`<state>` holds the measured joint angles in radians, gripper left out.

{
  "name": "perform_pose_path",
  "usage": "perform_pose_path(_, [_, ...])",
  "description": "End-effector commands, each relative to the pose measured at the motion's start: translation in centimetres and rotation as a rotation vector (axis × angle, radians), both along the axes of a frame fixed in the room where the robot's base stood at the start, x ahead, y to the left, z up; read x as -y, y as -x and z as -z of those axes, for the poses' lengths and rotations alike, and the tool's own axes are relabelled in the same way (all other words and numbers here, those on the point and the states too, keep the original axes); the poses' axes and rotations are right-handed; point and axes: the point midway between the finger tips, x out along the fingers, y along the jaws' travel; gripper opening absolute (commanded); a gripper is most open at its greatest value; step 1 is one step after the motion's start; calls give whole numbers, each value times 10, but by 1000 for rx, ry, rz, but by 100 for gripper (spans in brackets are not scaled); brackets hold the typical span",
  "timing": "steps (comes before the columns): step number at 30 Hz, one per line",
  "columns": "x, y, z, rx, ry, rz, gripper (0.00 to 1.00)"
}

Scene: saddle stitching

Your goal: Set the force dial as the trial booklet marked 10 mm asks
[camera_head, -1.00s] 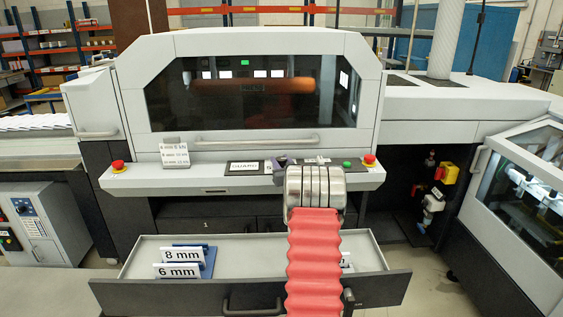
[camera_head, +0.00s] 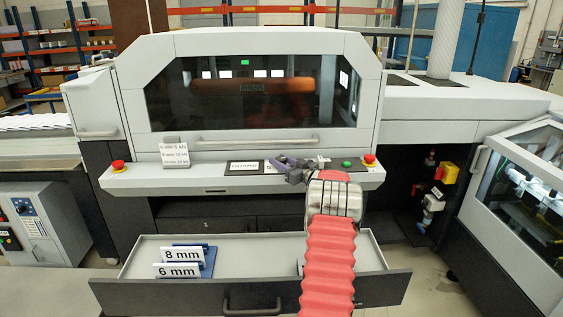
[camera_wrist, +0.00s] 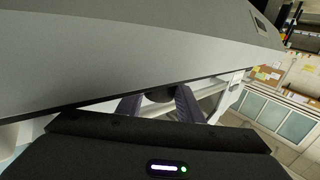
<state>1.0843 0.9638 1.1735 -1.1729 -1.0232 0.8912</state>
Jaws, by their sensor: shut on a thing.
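My gripper (camera_head: 283,162) is at the front control panel, right of the GUARD label. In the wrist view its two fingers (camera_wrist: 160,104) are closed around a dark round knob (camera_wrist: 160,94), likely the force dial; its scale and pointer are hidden. A small white card (camera_head: 174,153) with thickness and kN lines stands on the panel's left; its print is too small to read surely. Booklets marked 8 mm (camera_head: 184,254) and 6 mm (camera_head: 179,270) stand in the open drawer. No booklet marked 10 mm shows; my arm covers the drawer's right part.
The open drawer (camera_head: 240,291) juts out below the panel. Red stop buttons (camera_head: 118,166) (camera_head: 369,159) and a green button (camera_head: 347,163) sit on the panel. The dark-windowed guard (camera_head: 250,95) with its long handle (camera_head: 257,142) rises behind.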

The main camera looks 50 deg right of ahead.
Motion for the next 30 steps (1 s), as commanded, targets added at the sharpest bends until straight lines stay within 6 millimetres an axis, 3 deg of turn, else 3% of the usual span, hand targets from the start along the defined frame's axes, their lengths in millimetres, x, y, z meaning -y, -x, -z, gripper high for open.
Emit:
perform_pose_path(10, [0, 1, 2, -2, -1, -99, 11])
perform_pose_path(25, [-1, 0, 2, -2, -2, -114, 11])
perform_pose_path(26, [-1, 0, 2, -2, -2, -114, 35])
perform_pose_path(30, [-1, 0, 2, -1, -1, -114, 44])
